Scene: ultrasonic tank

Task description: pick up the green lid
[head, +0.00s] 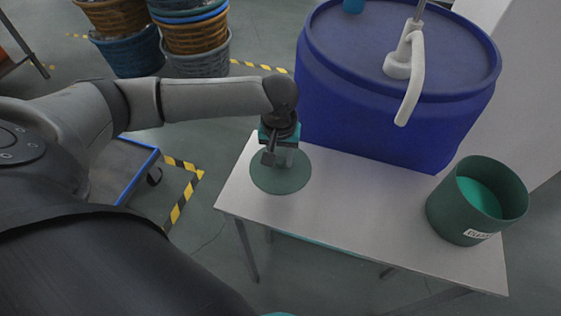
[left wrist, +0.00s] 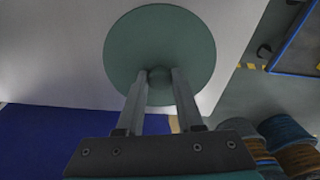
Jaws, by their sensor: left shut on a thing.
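The green lid (head: 272,180) is a flat round disc at the left end of the white table in the head view. It also shows in the left wrist view (left wrist: 160,42), with a small round knob (left wrist: 159,76) at its middle. My left gripper (head: 280,158) is over the lid, and its two fingers are shut on the knob. I cannot tell whether the lid rests on the table or is just above it. My right gripper is not in view.
A large blue tank (head: 390,110) with a grey tap-like fitting (head: 404,66) stands behind the table (head: 345,215). A green bin (head: 462,212) with a label stands at the table's right end. The table middle is clear. Stacked baskets (head: 195,45) stand at the back left.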

